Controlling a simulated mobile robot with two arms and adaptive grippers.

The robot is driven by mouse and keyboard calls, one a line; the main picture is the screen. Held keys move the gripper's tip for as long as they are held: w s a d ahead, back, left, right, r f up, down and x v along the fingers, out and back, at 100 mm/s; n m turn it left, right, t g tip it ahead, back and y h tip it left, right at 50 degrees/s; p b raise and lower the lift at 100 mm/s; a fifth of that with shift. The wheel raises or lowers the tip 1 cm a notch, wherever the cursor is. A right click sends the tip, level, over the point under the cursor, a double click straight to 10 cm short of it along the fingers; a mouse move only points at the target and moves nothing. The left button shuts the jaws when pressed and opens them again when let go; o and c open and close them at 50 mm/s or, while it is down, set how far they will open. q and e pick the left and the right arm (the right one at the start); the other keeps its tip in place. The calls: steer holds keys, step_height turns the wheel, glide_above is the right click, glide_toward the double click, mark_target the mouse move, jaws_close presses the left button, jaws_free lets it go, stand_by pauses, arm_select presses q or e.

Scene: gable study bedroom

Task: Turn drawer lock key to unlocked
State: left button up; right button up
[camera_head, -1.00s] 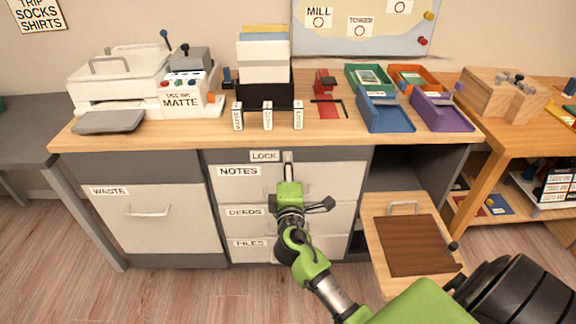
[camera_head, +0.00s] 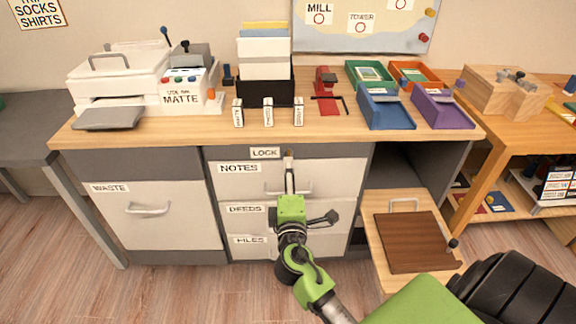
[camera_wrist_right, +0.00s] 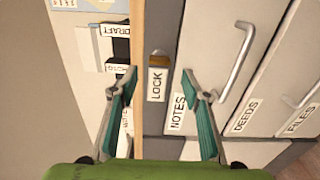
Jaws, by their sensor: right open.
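The lock key (camera_head: 289,154) is a small brownish piece on the grey strip above the NOTES drawer, just right of the LOCK label (camera_head: 265,153). In the right wrist view the key (camera_wrist_right: 159,61) sits beside the LOCK label (camera_wrist_right: 157,84); its exact turn is too small to tell. My right gripper (camera_head: 290,178) is in front of the NOTES drawer, below the key in the head view. In the wrist view its two teal fingers (camera_wrist_right: 160,75) are spread apart, one on each side of the label and key, with nothing held. My left gripper is out of view.
The NOTES drawer handle (camera_wrist_right: 238,62) is close to one finger. The wooden desktop edge (camera_wrist_right: 137,60) is near the other. A pulled-out wooden board (camera_head: 378,240) with a brown panel stands right of the drawers. The WASTE front (camera_head: 150,215) is at left.

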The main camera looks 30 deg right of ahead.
steer(key=v, duration=0.7)
stand_by(0.3)
